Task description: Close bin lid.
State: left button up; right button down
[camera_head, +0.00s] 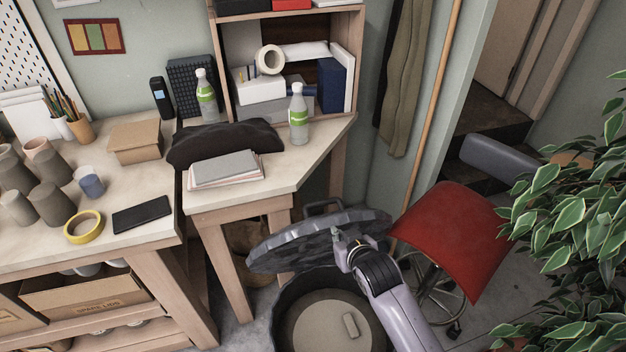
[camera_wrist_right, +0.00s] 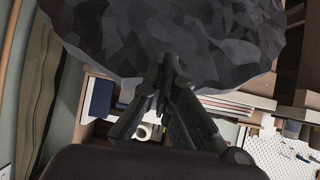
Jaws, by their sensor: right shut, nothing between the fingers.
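The dark grey bin (camera_head: 283,325) stands on the floor at the bottom centre of the head view. Its mouth is open, and a light round surface with a small block on it shows inside. The lid (camera_head: 290,243) is dark and rough and is tilted up at the bin's far side, with a handle near the table. My right gripper (camera_head: 340,238) is shut and empty, in front of the lid. In the right wrist view the shut fingers (camera_wrist_right: 168,62) overlap the lid's faceted face (camera_wrist_right: 170,35); I cannot tell whether they touch it. My left gripper is out of view.
A wooden table (camera_head: 280,176) with bottles and papers stands just behind the lid. A red chair (camera_head: 450,235) is close to the right of the bin. A leafy plant (camera_head: 570,210) fills the right edge. Some grey floor is free around the chair.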

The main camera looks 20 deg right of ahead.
jog(key=w+r+t, duration=0.1)
jog(key=w+r, duration=0.2)
jog(key=w+r+t, duration=0.1)
jog(key=w+r, duration=0.3)
jog(key=shift+a, duration=0.2)
jog(key=shift+w+r+t, duration=0.15)
jog(key=shift+w+t, duration=0.15)
jog(key=p+x, duration=0.1)
jog(key=x, duration=0.9)
jog(key=s, duration=0.1)
jog(key=s+f+p, duration=0.1)
jog(key=s, duration=0.2)
jog(key=shift+a+f+p, duration=0.1)
jog(key=shift+f+p, duration=0.3)
jog(key=shift+w+f, duration=0.1)
